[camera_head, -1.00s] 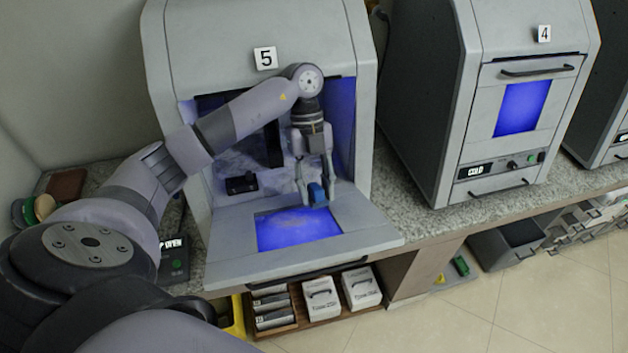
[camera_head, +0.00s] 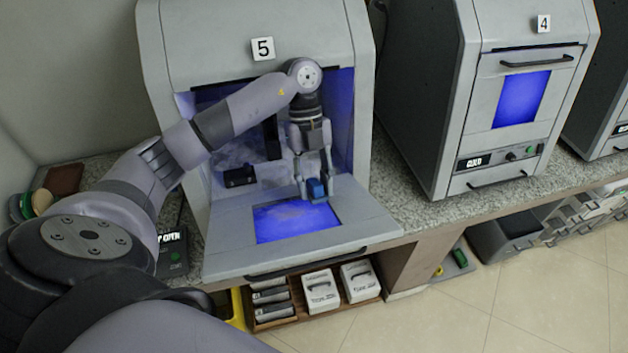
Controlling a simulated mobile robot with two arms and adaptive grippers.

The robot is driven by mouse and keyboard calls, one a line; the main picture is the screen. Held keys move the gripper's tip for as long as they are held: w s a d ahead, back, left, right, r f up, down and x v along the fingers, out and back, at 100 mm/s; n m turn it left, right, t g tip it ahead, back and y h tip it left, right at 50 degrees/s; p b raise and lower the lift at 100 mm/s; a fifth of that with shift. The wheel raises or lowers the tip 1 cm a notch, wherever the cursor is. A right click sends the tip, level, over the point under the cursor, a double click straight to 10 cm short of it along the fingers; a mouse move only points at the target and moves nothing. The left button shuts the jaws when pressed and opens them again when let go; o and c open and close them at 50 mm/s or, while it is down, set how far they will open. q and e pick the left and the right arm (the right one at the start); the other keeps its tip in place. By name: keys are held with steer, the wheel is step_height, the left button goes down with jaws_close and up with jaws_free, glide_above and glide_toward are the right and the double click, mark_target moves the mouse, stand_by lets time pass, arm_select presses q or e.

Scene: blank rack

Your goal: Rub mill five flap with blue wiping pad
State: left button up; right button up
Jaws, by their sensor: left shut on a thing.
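Mill five (camera_head: 180,60), marked with a 5, stands open at the left. Its flap (camera_head: 370,222) is folded down flat toward me, with a blue-lit window (camera_head: 296,221) in it. My left gripper (camera_head: 316,190) points down over the back part of the flap. It is shut on the blue wiping pad (camera_head: 317,189), which is at the window's upper right edge. The pad seems to be on the flap or just above it; I cannot tell if it touches. My right gripper is not in view.
Mill four (camera_head: 490,90) stands shut to the right, its display reading COLD. An OPEN display box (camera_head: 173,254) stands left of the flap. A wooden tray with white boxes (camera_head: 321,291) is below the counter. Bare granite counter (camera_head: 405,185) lies between the mills.

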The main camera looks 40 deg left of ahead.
mark_target(266, 215)
arm_select(q)
steer(key=shift+s+d+f, duration=0.2)
steer(key=shift+d+f, duration=0.05)
steer(key=shift+f, duration=0.4)
steer(key=shift+s+a, duration=1.25)
steer(key=shift+s, duration=0.15)
steer(key=shift+s+a+f, duration=0.1)
steer(key=shift+s+a, duration=0.9)
steer(key=shift+s, duration=0.3)
steer(key=shift+s+a+f, duration=0.1)
steer(key=shift+s+a, duration=0.6)
steer(key=shift+s, duration=0.2)
steer(key=shift+s+a, duration=0.7)
steer(key=shift+s, duration=0.15)
steer(key=shift+w+d, duration=0.1)
